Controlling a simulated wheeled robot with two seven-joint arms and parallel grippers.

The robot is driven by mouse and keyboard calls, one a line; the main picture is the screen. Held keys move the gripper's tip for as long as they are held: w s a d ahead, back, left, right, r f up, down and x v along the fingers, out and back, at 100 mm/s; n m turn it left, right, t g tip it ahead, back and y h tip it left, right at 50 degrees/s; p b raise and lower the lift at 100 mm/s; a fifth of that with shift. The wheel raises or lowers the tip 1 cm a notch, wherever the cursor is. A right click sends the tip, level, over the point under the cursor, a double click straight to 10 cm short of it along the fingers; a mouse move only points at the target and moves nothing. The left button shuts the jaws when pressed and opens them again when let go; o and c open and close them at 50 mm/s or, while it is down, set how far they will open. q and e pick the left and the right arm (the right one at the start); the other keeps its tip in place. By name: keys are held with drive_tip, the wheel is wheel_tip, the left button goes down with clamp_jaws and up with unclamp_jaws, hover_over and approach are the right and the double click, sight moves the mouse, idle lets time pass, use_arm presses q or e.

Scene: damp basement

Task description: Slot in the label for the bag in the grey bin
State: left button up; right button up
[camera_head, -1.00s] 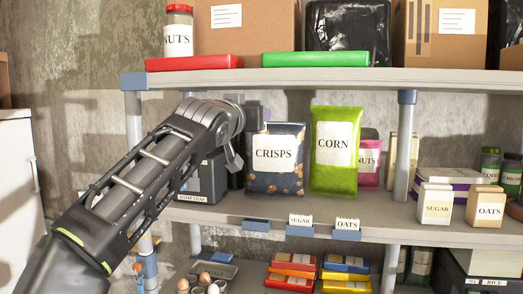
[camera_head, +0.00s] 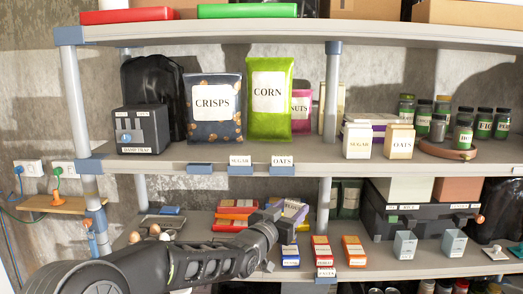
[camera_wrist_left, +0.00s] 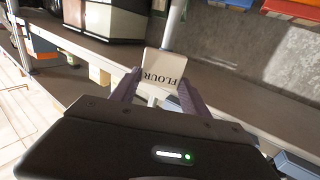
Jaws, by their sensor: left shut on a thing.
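My left gripper (camera_head: 284,220) is in front of the lower shelf in the head view, its tips hard to tell from the packets behind. In the left wrist view its two fingers (camera_wrist_left: 160,92) are shut on a white card (camera_wrist_left: 158,66) reading FLOUR, upside down there. On the middle shelf's front edge are an empty blue label holder (camera_head: 199,169), one with a SUGAR label (camera_head: 240,161) and one with an OATS label (camera_head: 282,160). Bags of crisps (camera_head: 212,118), corn (camera_head: 268,100) and nuts (camera_head: 302,110) stand above. I cannot pick out a grey bin holding a bag. My right gripper is not in view.
The lower shelf holds red and orange packets (camera_head: 233,222), small boxes (camera_head: 354,250) and a dark case (camera_head: 420,222) at right. Sugar (camera_head: 357,141) and oats (camera_head: 399,141) packs stand on the middle shelf. Shelf posts (camera_head: 75,100) rise at left and centre.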

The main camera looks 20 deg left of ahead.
use_arm(q)
drive_tip(key=s+f+y, duration=0.1)
drive_tip(key=s+f, duration=0.3)
drive_tip(key=f, duration=0.3)
drive_tip(key=s+f+n+y+b, duration=0.1)
drive_tip(key=s+f, duration=0.3)
drive_tip(key=f, duration=0.4)
drive_tip(key=s+d+f+n+y, duration=0.1)
drive_tip(key=s+f, duration=0.3)
drive_tip(key=f, duration=0.4)
drive_tip(key=shift+f, duration=0.15)
drive_tip(key=shift+s, duration=0.1)
